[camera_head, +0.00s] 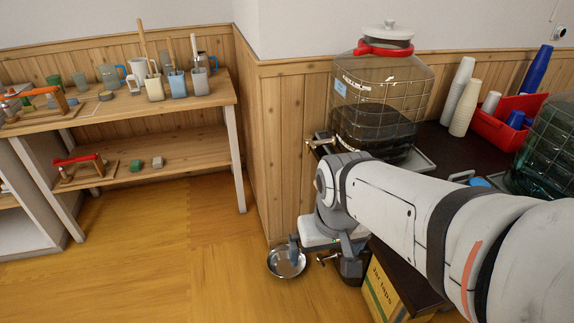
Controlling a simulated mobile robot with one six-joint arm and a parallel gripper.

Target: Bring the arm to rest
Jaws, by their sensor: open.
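My arm (400,205) reaches in from the lower right and bends down at its wrist (335,190), in front of the dark table's left end. My gripper (311,256) hangs below the wrist, pointing down, with its fingers apart and nothing seen between them. It is small in this view, and the arm hides part of the table and what lies behind it. A round metal bowl (286,266) shows just below and left of my gripper; I cannot tell whether they touch.
A large glass jar (380,100) with a red collar and white lid stands behind the wrist, its tap (322,139) facing left. Stacked cups (462,100), a red crate (490,128) and another jar (550,150) are to the right. Wooden shelves (150,150) stand left; floor between is clear.

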